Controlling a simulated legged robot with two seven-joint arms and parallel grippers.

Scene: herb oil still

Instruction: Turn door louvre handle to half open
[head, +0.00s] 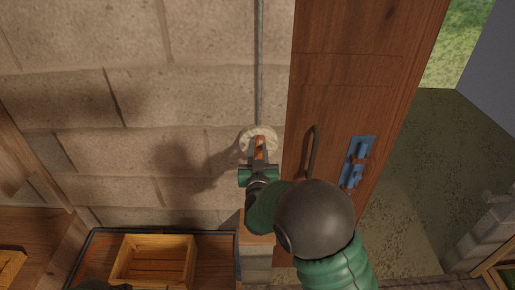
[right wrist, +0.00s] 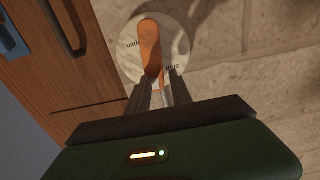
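The louvre handle (head: 259,148) is an orange lever on a pale round plate (head: 245,139) on the block wall, left of the wooden door. In the right wrist view the handle (right wrist: 150,45) lies across the plate (right wrist: 132,66), which bears lettering on both sides, partly legible as "open" and "shut". My right gripper (head: 258,160) is at the handle's lower end. In the right wrist view its fingers (right wrist: 162,82) stand on either side of that end, with a small gap seen at the right finger. The contact itself is partly hidden.
A thin grey rod (head: 260,65) runs up the wall from the plate. The door (head: 330,75) carries a dark pull handle (head: 313,150) and a blue latch (head: 356,160) close to my right arm. A wooden crate (head: 153,237) sits in a dark-rimmed tray (head: 90,243) at lower left.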

